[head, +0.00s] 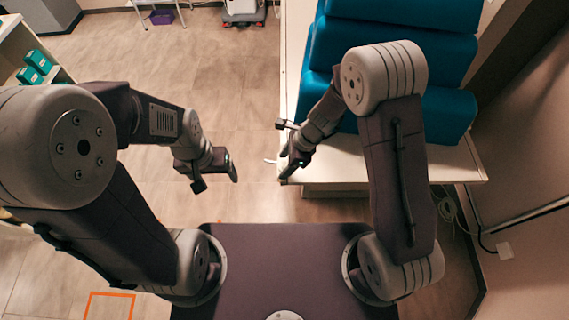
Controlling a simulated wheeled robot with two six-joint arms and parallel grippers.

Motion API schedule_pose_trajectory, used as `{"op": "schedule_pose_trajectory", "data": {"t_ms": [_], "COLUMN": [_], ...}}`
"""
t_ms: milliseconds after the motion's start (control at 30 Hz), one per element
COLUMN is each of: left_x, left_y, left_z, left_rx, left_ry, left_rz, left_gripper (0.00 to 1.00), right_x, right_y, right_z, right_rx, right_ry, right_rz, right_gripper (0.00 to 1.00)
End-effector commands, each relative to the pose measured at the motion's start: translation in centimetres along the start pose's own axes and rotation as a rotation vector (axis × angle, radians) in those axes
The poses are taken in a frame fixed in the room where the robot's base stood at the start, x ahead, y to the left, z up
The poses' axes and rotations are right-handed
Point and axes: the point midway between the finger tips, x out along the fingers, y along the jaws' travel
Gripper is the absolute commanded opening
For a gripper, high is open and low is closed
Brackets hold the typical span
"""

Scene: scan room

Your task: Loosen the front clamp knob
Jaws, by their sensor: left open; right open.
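I cannot make out a clamp knob clearly in the head view. A small pale piece (270,161) sticks out at the left edge of the white table (292,60), beside my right gripper; I cannot tell whether it belongs to a clamp. My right gripper (285,172) is open at the table's near left corner, and its wrist hides part of that edge. I cannot tell whether it touches anything. My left gripper (217,180) is open and empty, over the floor to the left of the table.
Large blue cushions (400,25) lie on the table. A shelf (15,45) with teal boxes (38,62) stands at the left. A wheeled device (243,10) and a small cart (160,15) stand at the back. The floor (215,70) between is clear. A wall rail (525,216) is at right.

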Motion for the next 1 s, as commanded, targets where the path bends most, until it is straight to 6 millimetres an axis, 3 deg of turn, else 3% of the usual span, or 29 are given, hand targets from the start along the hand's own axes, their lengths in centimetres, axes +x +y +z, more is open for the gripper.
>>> {"op": "schedule_pose_trajectory", "data": {"t_ms": [300, 500, 533, 1000], "left_x": [0.1, 0.1, 0.1, -1.4], "left_y": [0.0, 0.0, 0.0, 0.0], "left_z": [0.0, 0.0, 0.0, -0.1], "left_rx": [0.000, 0.000, 0.000, 0.000], "left_ry": [0.000, 0.000, 0.000, 0.000], "left_rz": [0.000, 0.000, 0.000, 0.000], "left_gripper": [0.78, 0.78, 0.78, 0.78], "right_x": [0.5, 0.5, 0.5, 0.2], "right_y": [0.0, 0.0, 0.0, -0.2], "right_z": [0.0, 0.0, 0.0, 0.1], "right_rx": [0.000, 0.000, 0.000, -0.128], "right_ry": [0.000, 0.000, 0.000, 0.000], "right_rz": [-0.001, -0.001, -0.001, 0.051], "right_gripper": [0.58, 0.03, 0.00, 0.00]}}
